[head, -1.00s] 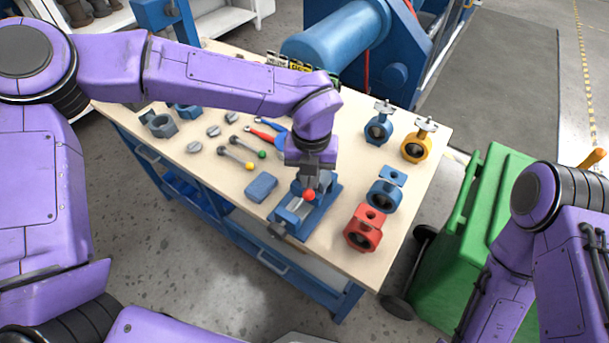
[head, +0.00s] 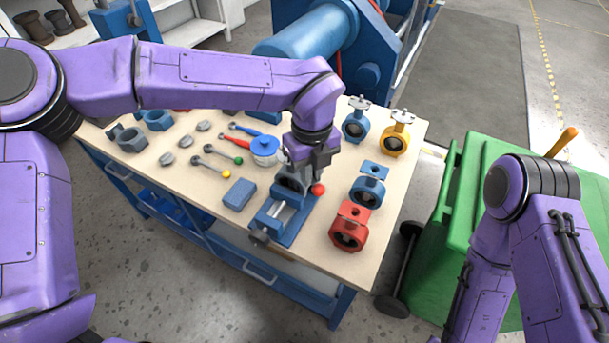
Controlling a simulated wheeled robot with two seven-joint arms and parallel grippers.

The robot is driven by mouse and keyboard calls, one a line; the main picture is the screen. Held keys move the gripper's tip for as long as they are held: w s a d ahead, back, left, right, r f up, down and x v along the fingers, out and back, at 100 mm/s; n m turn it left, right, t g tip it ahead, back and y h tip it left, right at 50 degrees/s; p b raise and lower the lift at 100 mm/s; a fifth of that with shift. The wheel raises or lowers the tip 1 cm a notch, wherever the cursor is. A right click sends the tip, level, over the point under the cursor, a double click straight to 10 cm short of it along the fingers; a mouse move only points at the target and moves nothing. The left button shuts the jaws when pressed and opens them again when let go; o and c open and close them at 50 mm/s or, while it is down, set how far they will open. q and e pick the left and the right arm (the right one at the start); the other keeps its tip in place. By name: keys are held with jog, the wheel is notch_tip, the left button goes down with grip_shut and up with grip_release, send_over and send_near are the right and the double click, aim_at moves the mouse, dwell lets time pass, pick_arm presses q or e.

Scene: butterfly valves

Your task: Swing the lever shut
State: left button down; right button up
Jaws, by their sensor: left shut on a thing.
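A red ball knob (head: 318,188) shows just below and right of my left gripper (head: 306,172); it looks like the end of the lever. The left gripper is shut on the lever, whose shaft is mostly hidden by the jaws. The blue vise (head: 284,217) stands below on the workbench, near its front edge. A dark round part (head: 291,183) shows between the vise and the gripper; the valve body there is mostly hidden. The right arm comes in at the right, but its gripper is out of view.
On the workbench (head: 310,255), red (head: 348,231) and blue (head: 367,191) valve bodies stand right of the vise. Loose levers, including one with a yellow knob (head: 226,174), and a blue block (head: 239,193) lie left. A green bin (head: 466,195) stands beside the bench.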

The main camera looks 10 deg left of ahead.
pick_arm(q)
jog(key=w+d+n+b, duration=0.3)
jog(key=w+n+b, duration=0.1)
jog(key=n, duration=0.4)
jog(key=shift+w+d+b, duration=0.4)
jog(key=shift+w, duration=0.15)
jog(key=c, duration=1.1)
grip_release()
notch_tip(320, 180, up, 7)
jog(key=p, duration=0.5)
